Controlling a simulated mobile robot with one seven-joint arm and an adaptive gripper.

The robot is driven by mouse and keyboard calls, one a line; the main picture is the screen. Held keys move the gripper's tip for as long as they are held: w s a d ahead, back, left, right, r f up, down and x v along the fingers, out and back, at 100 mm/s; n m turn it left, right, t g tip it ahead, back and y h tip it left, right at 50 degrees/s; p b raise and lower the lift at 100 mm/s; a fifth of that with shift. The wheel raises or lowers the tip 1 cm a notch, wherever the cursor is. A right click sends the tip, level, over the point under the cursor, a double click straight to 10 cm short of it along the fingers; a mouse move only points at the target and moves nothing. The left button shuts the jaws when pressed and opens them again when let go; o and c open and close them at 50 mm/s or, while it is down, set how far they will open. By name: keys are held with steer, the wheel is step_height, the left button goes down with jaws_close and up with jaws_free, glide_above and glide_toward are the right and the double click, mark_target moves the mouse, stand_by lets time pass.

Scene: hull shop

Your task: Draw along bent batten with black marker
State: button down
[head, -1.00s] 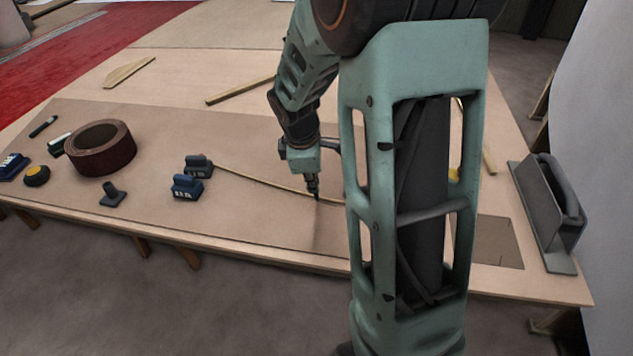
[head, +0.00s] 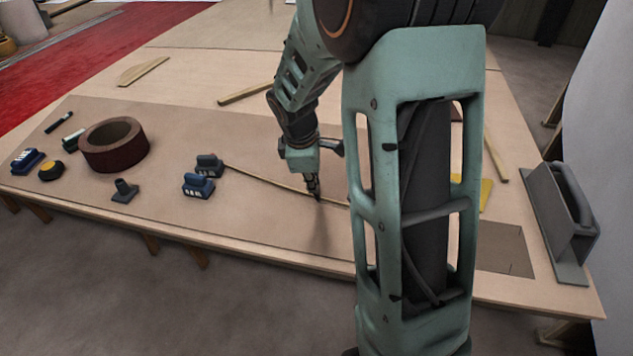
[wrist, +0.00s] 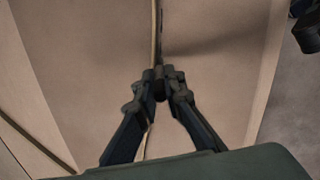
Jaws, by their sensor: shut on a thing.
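The bent batten (head: 268,182) is a thin pale strip curving across the brown sheet, from the blue weights to behind my arm, which hides its right part. My gripper (head: 314,188) points down over the batten, shut on the black marker (head: 318,198), whose dark tip is at or just above the sheet beside the strip. In the wrist view my gripper (wrist: 160,80) is closed around the marker (wrist: 159,73), and the batten (wrist: 154,38) runs beside it. A thin dark streak borders the batten there; I cannot tell whether it is ink or shadow.
Blue weights (head: 198,186) stand at the batten's left end. A grey handled tool (head: 563,215) stands at right.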

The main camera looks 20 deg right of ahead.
steer(key=shift+w+a, duration=0.15)
steer(key=shift+a, duration=0.05)
steer(key=shift+w+a, duration=0.4)
steer(key=shift+a, duration=0.05)
steer(key=shift+w+a, duration=0.1)
steer(key=shift+a, duration=0.05)
steer(key=shift+w+a, duration=0.3)
steer(key=shift+w, duration=0.05)
steer(key=shift+w+a, duration=0.1)
steer(key=shift+a, duration=0.05)
steer(key=shift+w+a, duration=0.35)
steer(key=shift+a, duration=0.05)
steer(key=shift+w+a, duration=0.1)
steer(key=shift+w+a, duration=0.35)
steer(key=shift+w, duration=0.05)
steer(key=shift+p, duration=0.3)
